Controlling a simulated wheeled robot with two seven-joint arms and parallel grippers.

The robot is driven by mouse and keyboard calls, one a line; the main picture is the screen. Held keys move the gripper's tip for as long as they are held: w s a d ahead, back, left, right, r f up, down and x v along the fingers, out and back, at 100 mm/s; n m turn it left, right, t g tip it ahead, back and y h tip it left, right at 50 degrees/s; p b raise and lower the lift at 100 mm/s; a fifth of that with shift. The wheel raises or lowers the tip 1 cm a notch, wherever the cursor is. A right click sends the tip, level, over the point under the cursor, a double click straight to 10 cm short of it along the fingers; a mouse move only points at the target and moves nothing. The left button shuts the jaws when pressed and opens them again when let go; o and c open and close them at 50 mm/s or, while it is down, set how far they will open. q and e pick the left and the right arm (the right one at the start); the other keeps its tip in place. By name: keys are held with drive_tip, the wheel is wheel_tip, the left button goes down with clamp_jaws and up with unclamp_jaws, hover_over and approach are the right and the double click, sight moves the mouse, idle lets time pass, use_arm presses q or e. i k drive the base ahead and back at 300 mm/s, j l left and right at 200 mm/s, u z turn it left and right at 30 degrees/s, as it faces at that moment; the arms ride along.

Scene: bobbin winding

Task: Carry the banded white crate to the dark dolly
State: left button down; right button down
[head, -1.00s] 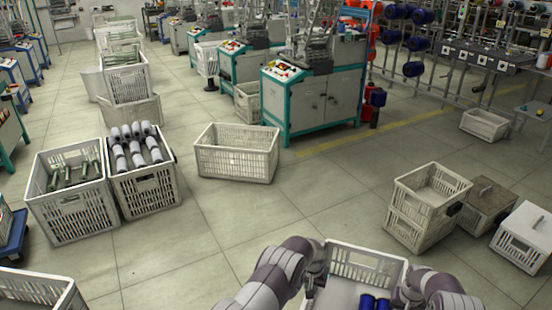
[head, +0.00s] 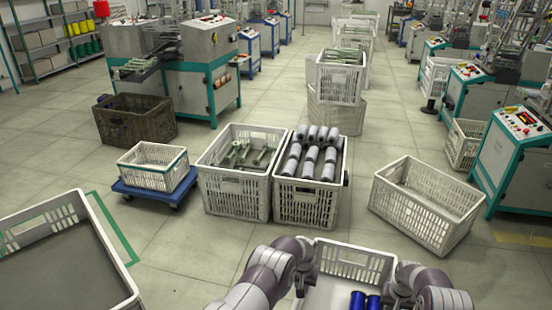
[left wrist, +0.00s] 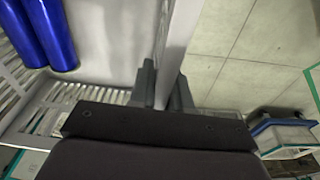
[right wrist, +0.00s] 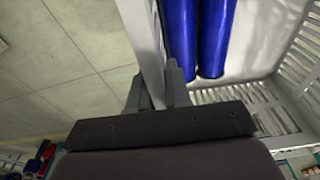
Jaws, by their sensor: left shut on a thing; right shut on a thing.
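My left gripper (head: 304,284) and right gripper (head: 396,290) are shut on opposite side walls of a white slatted crate (head: 352,254) held in front of me. Blue bobbins (head: 365,300) lie in it; no band shows on the parts I see. The left wrist view shows my left jaws (left wrist: 163,88) gripping the wall, and the right wrist view shows my right jaws (right wrist: 160,88) likewise. A dark blue dolly (head: 152,194) stands on the floor at left. On it sits a small white crate (head: 150,176) with a green band around its upper part.
Two white crates stand ahead, one with green bobbins (head: 242,158), one with white cones (head: 312,160). An empty white crate (head: 425,205) is at right. A brown bin (head: 135,122) stands behind the dolly. A large grey-floored crate (head: 60,265) is near left, beside green floor tape.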

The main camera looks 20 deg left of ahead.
sight(61, 286)
drive_tip(key=i+u, duration=0.25)
drive_tip(key=u, duration=0.2)
drive_tip(key=i+l+u, duration=0.1)
drive_tip(key=i+u, duration=0.15)
drive_tip(key=u, duration=0.2)
drive_tip(key=i+l+u, duration=0.15)
drive_tip(key=u, duration=0.35)
drive_tip(key=i+l+u, duration=0.25)
drive_tip(key=u, duration=0.2)
